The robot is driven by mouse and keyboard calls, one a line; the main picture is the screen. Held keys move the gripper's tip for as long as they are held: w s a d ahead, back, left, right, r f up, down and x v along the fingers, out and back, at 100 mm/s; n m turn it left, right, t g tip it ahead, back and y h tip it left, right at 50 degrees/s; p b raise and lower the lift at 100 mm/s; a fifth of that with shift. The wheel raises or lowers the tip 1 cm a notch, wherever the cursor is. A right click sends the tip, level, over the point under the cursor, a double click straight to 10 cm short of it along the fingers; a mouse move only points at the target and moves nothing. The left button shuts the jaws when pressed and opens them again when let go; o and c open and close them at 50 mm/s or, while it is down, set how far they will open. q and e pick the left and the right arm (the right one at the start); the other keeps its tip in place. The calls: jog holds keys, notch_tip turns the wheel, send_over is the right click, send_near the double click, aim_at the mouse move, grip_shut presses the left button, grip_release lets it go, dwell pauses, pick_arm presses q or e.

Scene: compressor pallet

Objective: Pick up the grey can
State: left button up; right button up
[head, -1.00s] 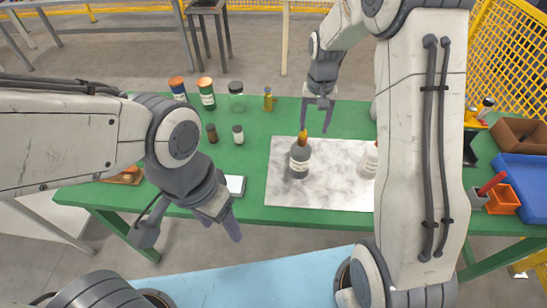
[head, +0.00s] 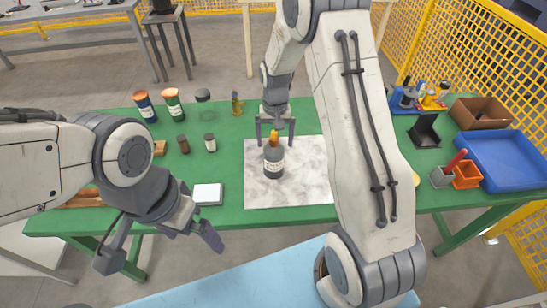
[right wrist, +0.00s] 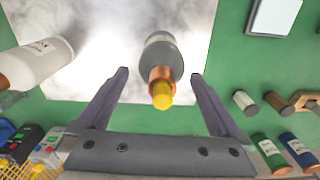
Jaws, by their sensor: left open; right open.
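The grey can (head: 273,163), with a pale label and an orange-yellow top, stands upright on the white marbled board (head: 316,187). My right gripper (head: 275,130) is open just behind and above it, its fingers on either side of the can's top. In the right wrist view, the can (right wrist: 161,52) lies between the open fingers of the right gripper (right wrist: 160,76), with a gap on both sides. My left gripper (head: 160,250) is open and empty at the table's front edge, away from the can.
A white bottle (right wrist: 36,64) lies near the can in the right wrist view; my right arm hides it in the head view. Jars (head: 172,105) and small bottles (head: 210,142) stand left. A blue tray (head: 505,160) and an orange bin (head: 467,175) are right.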

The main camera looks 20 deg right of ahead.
aim_at(274, 148)
notch_tip(274, 148, down, 4)
jog(key=shift+w+a+f+p, duration=0.1)
jog(key=shift+a+f+p, duration=0.05)
jog(key=shift+p, duration=0.45)
grip_shut()
